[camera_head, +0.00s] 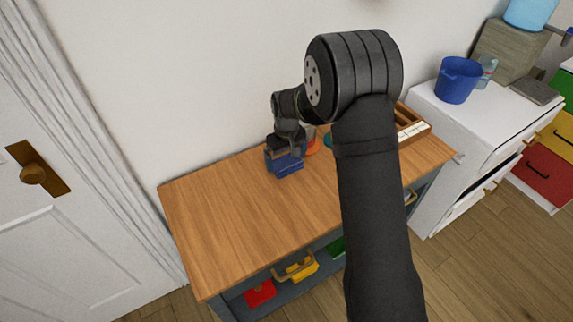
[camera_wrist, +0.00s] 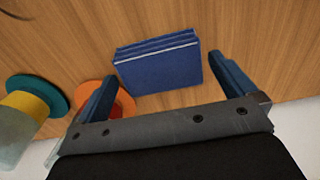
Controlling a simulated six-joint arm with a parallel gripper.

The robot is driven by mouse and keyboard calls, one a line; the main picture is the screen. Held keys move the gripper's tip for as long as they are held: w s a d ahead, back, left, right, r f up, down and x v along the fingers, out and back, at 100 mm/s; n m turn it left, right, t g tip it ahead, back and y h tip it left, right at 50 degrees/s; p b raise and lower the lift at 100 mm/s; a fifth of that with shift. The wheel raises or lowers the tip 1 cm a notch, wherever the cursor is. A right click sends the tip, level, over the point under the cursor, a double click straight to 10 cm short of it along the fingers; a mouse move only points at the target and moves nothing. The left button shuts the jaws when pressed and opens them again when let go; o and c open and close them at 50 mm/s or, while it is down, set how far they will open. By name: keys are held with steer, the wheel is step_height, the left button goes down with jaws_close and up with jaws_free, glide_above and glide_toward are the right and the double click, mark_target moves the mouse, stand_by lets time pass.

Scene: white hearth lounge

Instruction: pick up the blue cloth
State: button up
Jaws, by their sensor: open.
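The blue cloth (camera_wrist: 158,65) lies folded into a flat block on the wooden tabletop, with pale edge lines, in the wrist view. In the head view, the cloth (camera_head: 290,171) is at the back of the table, partly hidden by my gripper (camera_head: 285,150). My gripper (camera_wrist: 163,70) is open, with one blue finger on each side of the cloth in the wrist view. A gap shows at the right finger; the left finger is close to the cloth's left edge. I cannot tell the exact height of the fingertips above the table.
An orange disc (camera_wrist: 122,100) lies close by the left finger. A teal disc (camera_wrist: 55,92) with a yellow part (camera_wrist: 24,105) is further left. A wooden divided box (camera_head: 416,130) sits at the table's right end. The tabletop's left part (camera_head: 215,215) is clear. The wall is behind.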

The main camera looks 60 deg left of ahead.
mark_target(286, 161)
steer(key=shift+f, duration=0.35)
steer(key=c, duration=0.8)
steer(key=shift+r, duration=0.1)
steer(key=shift+r, duration=0.55)
step_height(286, 161, up, 3)
steer(key=shift+f, duration=0.1)
steer(key=w+d+r, duration=0.2)
steer(key=d, duration=0.1)
steer(key=w+d+r, duration=0.2)
steer(key=w+d, duration=0.1)
steer(key=w+d+r, duration=0.2)
steer(key=r, duration=0.1)
steer(key=shift+w+d, duration=0.35)
steer(key=shift+d, duration=0.05)
